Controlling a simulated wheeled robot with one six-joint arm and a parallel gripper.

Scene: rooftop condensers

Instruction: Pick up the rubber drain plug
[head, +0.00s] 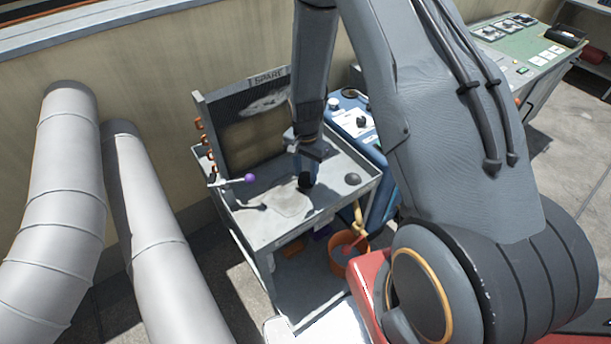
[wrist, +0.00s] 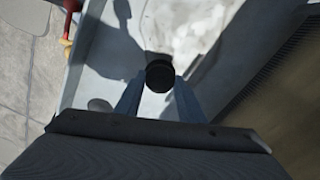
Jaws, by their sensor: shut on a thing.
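The rubber drain plug (wrist: 159,77) is a small black round piece between the two blue fingertips in the wrist view. In the head view the dark plug (head: 305,181) shows at the lower end of my gripper (head: 307,176). My gripper is shut on it, above the grey top of the cart (head: 262,228). In the wrist view my gripper (wrist: 158,86) has a finger on each side of the plug. I cannot tell whether the plug touches the cart top.
A dark grey dome (head: 352,179) sits right of my gripper on the cart. A purple ball on a stick (head: 249,178) is at left. A finned coil panel (head: 243,125) stands behind. An orange bucket (head: 347,258) is below. Large pale ducts (head: 165,235) stand at left.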

